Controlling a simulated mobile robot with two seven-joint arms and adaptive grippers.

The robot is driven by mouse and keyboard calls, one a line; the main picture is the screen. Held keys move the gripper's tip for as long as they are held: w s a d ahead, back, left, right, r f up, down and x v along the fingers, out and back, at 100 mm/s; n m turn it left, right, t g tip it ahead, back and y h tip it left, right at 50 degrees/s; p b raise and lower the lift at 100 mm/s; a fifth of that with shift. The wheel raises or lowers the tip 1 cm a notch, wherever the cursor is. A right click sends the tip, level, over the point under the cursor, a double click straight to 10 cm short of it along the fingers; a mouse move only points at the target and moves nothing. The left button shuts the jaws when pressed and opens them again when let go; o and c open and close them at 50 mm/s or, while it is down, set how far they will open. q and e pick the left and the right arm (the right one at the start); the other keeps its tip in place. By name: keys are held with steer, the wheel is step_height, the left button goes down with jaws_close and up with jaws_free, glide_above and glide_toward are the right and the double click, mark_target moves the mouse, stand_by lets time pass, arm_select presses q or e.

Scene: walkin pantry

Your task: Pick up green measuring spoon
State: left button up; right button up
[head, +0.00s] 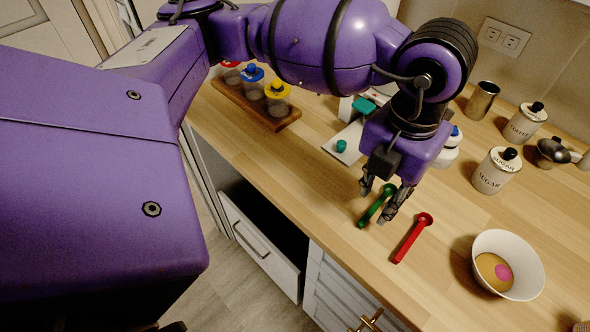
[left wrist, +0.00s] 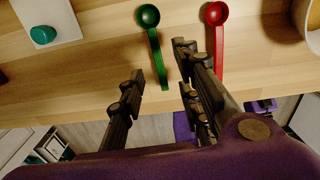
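The green measuring spoon (head: 369,214) lies on the wooden counter under my left gripper (head: 376,203). In the left wrist view the green spoon (left wrist: 155,52) has its round bowl away from me, and its handle end lies between the two fingers of my left gripper (left wrist: 160,68). The fingers are apart and no contact with the spoon shows. I cannot tell how far above the counter the fingertips are. My right gripper is in neither view.
A red measuring spoon (head: 411,238) lies close to the right of the green one. A white bowl (head: 525,251) stands farther right. Behind are a sugar canister (head: 496,170), a metal cup (head: 482,100) and a white board (head: 349,144). An open drawer (head: 256,250) is below the counter's front edge.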

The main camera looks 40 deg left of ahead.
mark_target(374, 208)
arm_select(q)
steer(key=shift+f, duration=1.95)
jaws_close()
steer(key=shift+r, duration=0.1)
steer(key=shift+r, duration=0.1)
